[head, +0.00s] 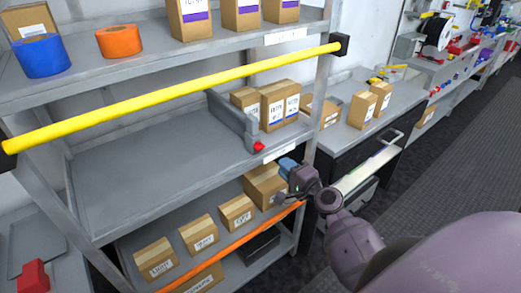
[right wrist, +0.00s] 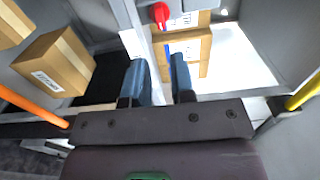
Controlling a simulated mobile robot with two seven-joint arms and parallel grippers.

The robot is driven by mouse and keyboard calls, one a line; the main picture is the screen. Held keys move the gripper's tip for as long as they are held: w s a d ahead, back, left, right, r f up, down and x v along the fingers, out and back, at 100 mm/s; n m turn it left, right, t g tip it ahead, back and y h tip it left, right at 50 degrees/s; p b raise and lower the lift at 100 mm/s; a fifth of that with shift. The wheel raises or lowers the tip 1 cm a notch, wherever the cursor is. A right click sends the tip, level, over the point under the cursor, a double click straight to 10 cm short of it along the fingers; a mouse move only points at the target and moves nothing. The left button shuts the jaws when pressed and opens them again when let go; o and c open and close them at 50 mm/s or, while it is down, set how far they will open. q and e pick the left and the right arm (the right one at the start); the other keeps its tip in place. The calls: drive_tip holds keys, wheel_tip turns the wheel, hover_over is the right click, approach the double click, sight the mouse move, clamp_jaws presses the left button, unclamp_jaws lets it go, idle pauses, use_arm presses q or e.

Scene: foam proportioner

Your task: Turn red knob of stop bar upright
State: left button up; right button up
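A small red knob (head: 259,147) sits at the front end of a grey divider bar (head: 232,118) on the middle shelf. It also shows at the top of the right wrist view (right wrist: 159,14), beyond my fingertips, its tip pointing down in that picture. My right gripper (head: 286,169) is below and to the right of the knob in the head view, in front of the shelf edge and apart from the knob. Its two blue fingers (right wrist: 159,78) stand apart with nothing between them. My left gripper is not in view.
A yellow bar (head: 180,92) crosses the shelf front above the knob. An orange bar (head: 235,247) crosses the lower shelf front. Boxes (head: 280,102) stand right of the divider, and a large box (head: 262,186) sits below. The middle shelf's left part (head: 150,160) is clear.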

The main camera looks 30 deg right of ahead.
sight(262, 149)
drive_tip(key=w, duration=0.7)
drive_tip(key=w+a, duration=0.1)
drive_tip(key=w, duration=0.2)
drive_tip(key=shift+w+p, duration=0.15)
drive_tip(key=shift+p, duration=0.25)
clamp_jaws()
